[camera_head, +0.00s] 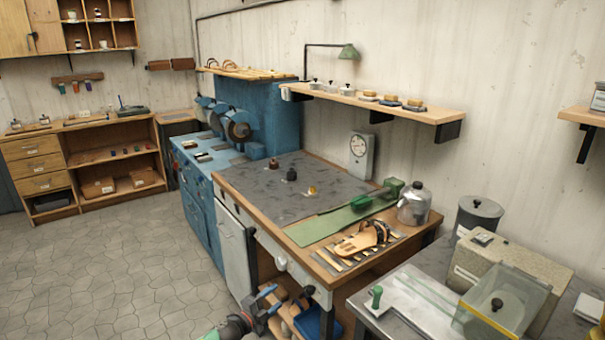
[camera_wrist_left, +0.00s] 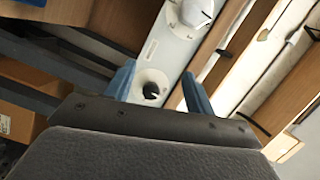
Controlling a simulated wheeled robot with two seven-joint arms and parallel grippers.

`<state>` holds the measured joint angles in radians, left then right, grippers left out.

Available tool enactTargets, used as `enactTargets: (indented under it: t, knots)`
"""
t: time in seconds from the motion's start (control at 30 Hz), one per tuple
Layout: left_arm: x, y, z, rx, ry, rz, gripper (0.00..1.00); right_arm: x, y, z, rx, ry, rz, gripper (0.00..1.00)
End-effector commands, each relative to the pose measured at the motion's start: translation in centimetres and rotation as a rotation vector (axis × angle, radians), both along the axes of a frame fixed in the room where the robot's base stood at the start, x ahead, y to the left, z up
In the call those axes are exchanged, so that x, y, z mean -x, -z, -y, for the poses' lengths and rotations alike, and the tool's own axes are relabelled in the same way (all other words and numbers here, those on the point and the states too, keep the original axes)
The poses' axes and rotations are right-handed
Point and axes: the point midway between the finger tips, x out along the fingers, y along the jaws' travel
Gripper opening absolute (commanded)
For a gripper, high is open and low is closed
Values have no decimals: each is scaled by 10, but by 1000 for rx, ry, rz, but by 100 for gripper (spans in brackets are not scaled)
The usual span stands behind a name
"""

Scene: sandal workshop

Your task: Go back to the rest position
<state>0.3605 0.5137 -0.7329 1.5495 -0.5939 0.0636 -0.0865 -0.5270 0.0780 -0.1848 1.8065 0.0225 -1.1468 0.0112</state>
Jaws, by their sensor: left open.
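My left gripper (camera_head: 270,299) is low at the bottom of the head view, in front of the workbench (camera_head: 262,231) and below the level of its top. Its two blue fingers stand apart. In the left wrist view the open gripper (camera_wrist_left: 160,88) has nothing clearly held between its fingers. Behind the fingers is a pale panel with a round white fitting (camera_wrist_left: 151,86) and a dark centre. My right gripper is not in view.
Blue machines (camera_head: 240,110) stand behind. A metal table (camera_head: 400,312) is at the right. The tiled floor (camera_head: 110,270) at left is clear.

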Motion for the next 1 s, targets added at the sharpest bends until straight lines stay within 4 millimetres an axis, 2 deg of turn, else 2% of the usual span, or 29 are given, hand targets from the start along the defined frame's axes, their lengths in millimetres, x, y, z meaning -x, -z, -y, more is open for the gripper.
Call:
enactTargets:
  t: [0.17, 0.3, 0.37, 0.47, 0.67, 0.8, 1.0]
  knots:
    - [-27, -4, -42, 58, -269, -132, 54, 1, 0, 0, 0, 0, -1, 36]
    - [-42, -16, -74, 139, -478, -247, 54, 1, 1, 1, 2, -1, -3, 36]
    - [-41, -14, -85, 182, -565, -314, 54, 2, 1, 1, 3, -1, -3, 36]
    - [-26, 5, -99, 252, -704, -454, 54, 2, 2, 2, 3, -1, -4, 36]
    - [48, 77, -110, 367, -925, -787, 54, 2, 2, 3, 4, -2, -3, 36]
    - [105, 124, -107, 414, -1011, -971, 54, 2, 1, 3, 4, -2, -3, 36]
    - [188, 182, -99, 470, -1081, -1174, 54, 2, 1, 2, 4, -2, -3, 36]
